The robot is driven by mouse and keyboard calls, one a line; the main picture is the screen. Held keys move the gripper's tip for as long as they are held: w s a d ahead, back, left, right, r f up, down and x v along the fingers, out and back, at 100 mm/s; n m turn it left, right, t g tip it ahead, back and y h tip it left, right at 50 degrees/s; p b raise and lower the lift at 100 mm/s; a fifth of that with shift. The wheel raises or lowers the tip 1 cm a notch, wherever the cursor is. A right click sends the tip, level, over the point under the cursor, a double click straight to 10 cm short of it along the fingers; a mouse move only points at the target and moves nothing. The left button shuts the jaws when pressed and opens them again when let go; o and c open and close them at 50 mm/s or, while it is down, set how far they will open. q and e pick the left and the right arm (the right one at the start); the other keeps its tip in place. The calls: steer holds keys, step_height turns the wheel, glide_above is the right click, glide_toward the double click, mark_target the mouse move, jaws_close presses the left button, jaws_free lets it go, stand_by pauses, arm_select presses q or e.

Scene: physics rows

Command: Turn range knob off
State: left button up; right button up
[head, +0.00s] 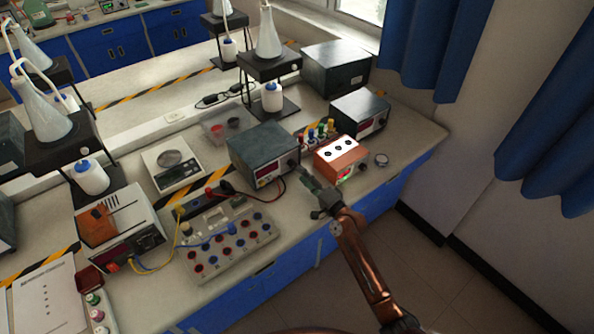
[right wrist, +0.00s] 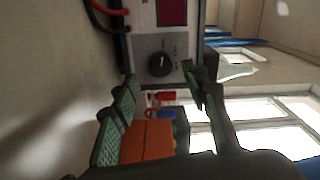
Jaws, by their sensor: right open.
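The range knob (right wrist: 159,64) is a round black knob on the grey front panel of a meter with a dark red display (right wrist: 172,12). In the head view the meter (head: 262,146) is a dark grey box on the bench, and the knob (head: 291,163) is small at the right of its front. A light pointer mark shows on the knob. My right gripper (head: 309,183) is open and empty in front of the meter. In the right wrist view its fingers (right wrist: 160,82) stand on either side of the knob's line, apparently short of it. My left gripper is not in view.
An orange box (head: 334,152) stands close to the right of the meter, near my gripper. Red and black leads (right wrist: 103,15) leave the panel beside the knob. A terminal board (head: 228,240) lies at the front left. Free floor lies at the right.

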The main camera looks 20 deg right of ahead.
steer(key=v, duration=0.6)
steer(key=shift+s+d, duration=0.1)
steer(key=shift+s, duration=0.3)
